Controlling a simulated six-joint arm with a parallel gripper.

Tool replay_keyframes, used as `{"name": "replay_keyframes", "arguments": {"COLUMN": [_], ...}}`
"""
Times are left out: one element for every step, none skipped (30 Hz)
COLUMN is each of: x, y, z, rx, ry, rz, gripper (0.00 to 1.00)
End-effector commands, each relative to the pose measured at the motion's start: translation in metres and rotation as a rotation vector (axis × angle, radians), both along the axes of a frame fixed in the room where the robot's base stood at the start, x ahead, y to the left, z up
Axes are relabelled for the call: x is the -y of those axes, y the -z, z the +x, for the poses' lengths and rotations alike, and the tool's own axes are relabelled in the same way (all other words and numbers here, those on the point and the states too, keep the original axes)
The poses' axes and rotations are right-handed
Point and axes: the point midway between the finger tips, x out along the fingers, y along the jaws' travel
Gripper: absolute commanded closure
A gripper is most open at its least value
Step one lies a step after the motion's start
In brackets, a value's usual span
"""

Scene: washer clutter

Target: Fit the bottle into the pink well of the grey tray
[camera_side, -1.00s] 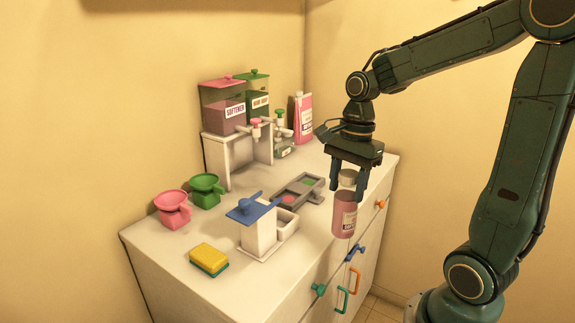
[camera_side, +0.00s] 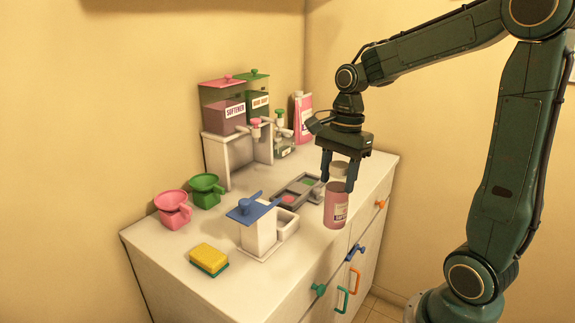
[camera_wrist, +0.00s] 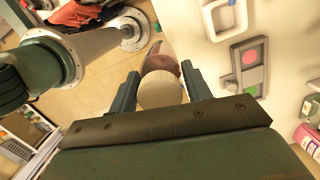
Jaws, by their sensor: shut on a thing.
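The bottle (camera_side: 336,208) is pink with a white label and a pale cap. My gripper (camera_side: 338,184) is shut on it near the cap and holds it upright, near the cabinet's front edge. In the wrist view the bottle's pale cap (camera_wrist: 160,90) sits between the two fingers of my gripper (camera_wrist: 160,88). The grey tray (camera_side: 299,190) lies on the cabinet top, behind and left of the bottle. It has a pink well (camera_side: 287,200) nearer the front and a green well (camera_side: 307,181) farther back. The tray also shows in the wrist view (camera_wrist: 251,83), right of the bottle.
A white stand with a blue lever (camera_side: 247,208) and a small white bin (camera_side: 287,224) are left of the bottle. A yellow sponge (camera_side: 209,258), pink (camera_side: 173,210) and green (camera_side: 206,190) funnel cups and a dispenser rack (camera_side: 222,151) stand farther left. A pink jug (camera_side: 303,118) stands behind.

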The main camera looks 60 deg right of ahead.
Motion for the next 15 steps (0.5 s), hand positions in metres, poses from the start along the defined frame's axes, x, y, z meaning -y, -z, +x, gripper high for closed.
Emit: {"name": "replay_keyframes", "arguments": {"x": [0.002,0.003,0.005,0.007,0.009,0.011,0.013,0.015,0.017,0.019,0.022,0.025,0.027,0.029,0.032], "y": [-0.003,-0.004,-0.006,-0.008,-0.010,-0.012,-0.014,-0.016,-0.017,-0.019,-0.020,-0.022,-0.023,-0.024,-0.025], "z": [0.009,0.014,0.021,0.027,0.032,0.040,0.046,0.052,0.059,0.065,0.070,0.077,0.083,0.088,0.095], "rx": [0.002,0.001,0.001,0.002,0.001,0.001,0.001,0.002,0.001,0.001,0.001,0.001,0.000,0.002,0.001], "ry": [-0.007,-0.011,-0.016,-0.020,-0.024,-0.031,-0.035,-0.041,-0.048,-0.053,-0.057,-0.064,-0.070,-0.076,-0.083], "rz": [0.000,0.000,0.000,0.000,0.000,-0.001,-0.001,-0.001,0.000,-0.001,-0.001,-0.001,-0.001,-0.001,-0.001], "gripper": [0.97,0.97,0.97,0.97,0.97,0.97,0.97,0.97,0.97,0.97,0.97,0.97,0.97,0.97,0.97]}}
